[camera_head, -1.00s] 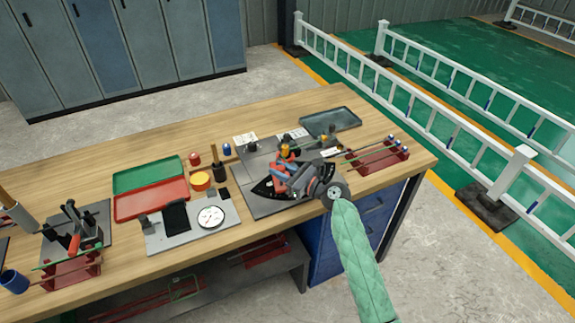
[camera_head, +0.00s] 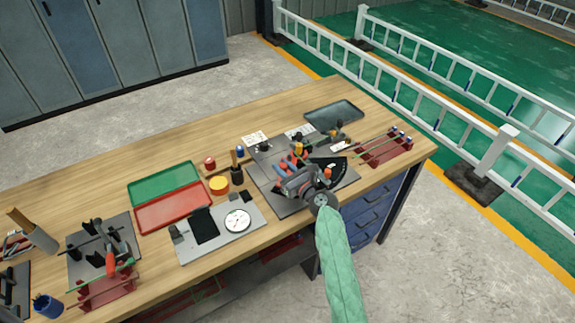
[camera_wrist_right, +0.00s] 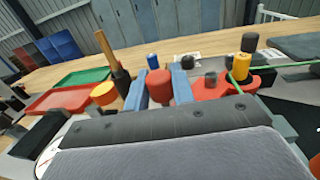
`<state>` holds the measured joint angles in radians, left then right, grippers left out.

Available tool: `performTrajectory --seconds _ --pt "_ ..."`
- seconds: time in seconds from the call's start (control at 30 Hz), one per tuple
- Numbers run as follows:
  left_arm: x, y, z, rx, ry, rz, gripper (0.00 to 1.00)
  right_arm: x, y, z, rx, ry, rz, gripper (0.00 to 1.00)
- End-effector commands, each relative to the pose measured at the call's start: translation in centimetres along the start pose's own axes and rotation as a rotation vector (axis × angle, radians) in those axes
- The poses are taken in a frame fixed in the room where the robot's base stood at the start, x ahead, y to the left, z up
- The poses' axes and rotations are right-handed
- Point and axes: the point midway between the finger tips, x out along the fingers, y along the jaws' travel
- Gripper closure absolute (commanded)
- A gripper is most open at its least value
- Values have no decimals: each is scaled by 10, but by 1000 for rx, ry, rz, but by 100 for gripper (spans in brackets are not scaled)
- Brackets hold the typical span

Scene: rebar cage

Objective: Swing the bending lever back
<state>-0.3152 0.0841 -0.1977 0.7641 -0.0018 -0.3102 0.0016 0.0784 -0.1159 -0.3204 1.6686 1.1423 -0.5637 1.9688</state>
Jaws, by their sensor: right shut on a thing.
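The bending station's dark base plate (camera_head: 267,181) lies on the right part of the bench, with a black fan-shaped scale (camera_head: 333,170) on it. My right gripper (camera_head: 286,164) is over the left side of this plate. In the right wrist view its two blue fingers close around a red knob (camera_wrist_right: 158,86), the lever's grip. A red bender part (camera_wrist_right: 222,90) with a yellow roller (camera_wrist_right: 240,66) lies to the right of the fingers. My wrist hides much of the lever and part of the scale. My left gripper is not in view.
A green tray (camera_head: 163,180) and red tray (camera_head: 174,208) lie left of the bender. A dial plate (camera_head: 213,242) is at the front. A red rack with bars (camera_head: 387,149) stands to the right, a grey tray (camera_head: 334,111) behind.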

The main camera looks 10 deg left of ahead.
Motion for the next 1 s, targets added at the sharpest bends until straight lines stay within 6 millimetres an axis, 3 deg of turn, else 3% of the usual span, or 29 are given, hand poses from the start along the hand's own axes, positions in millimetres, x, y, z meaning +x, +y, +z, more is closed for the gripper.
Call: performTrajectory --seconds 0.47,0.5,0.57,0.87,1.0 --pt "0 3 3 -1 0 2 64 1 0 1 0 -2 -6 100" --pt "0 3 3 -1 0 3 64 1 0 1 0 -2 -6 68" --pt "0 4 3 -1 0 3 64 1 0 1 0 -2 -6 56" --pt "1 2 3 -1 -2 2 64 0 0 0 0 -1 -6 55" --pt "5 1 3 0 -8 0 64 -11 1 -2 -1 -1 -6 55"
